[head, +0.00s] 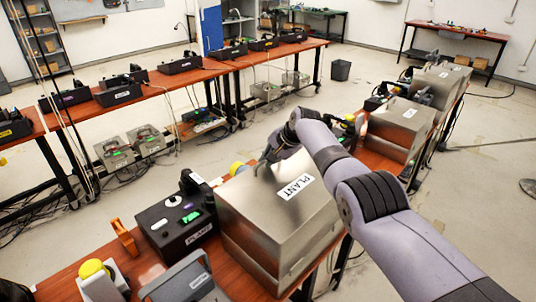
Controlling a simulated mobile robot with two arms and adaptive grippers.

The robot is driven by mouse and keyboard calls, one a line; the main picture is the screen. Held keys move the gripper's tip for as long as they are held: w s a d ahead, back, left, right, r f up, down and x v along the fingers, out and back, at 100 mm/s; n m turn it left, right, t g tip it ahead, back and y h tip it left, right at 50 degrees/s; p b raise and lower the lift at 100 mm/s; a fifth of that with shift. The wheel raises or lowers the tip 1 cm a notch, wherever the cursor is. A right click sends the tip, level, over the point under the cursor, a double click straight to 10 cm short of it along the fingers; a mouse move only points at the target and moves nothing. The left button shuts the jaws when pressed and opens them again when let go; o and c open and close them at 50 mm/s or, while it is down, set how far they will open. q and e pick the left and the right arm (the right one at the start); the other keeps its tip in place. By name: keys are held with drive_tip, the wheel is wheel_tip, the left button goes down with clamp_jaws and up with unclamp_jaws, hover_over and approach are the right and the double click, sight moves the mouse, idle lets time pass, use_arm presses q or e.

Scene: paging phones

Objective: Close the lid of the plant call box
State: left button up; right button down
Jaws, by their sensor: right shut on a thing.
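The plant call box (258,240) is a large metal box with a white PLANT label on its top, standing on the red-brown bench in the middle of the head view. Its lid (255,195) lies over the box, looking down or nearly down; I cannot tell whether a gap is left. My right gripper (270,160) is at the lid's far edge, reaching in from the right, and is shut on the lid. Its fingertips are partly hidden by my own wrist. My left gripper is not in view.
Another metal box (402,122) stands farther right.

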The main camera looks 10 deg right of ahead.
drive_tip(key=c, duration=2)
unclamp_jaws()
drive_tip(key=shift+f, duration=0.1)
drive_tip(key=shift+o, duration=0.2)
drive_tip(key=shift+s+d+r, duration=0.1)
drive_tip(key=shift+r, duration=0.35)
drive_tip(key=v, duration=1.1)
drive_tip(key=shift+r, duration=0.1)
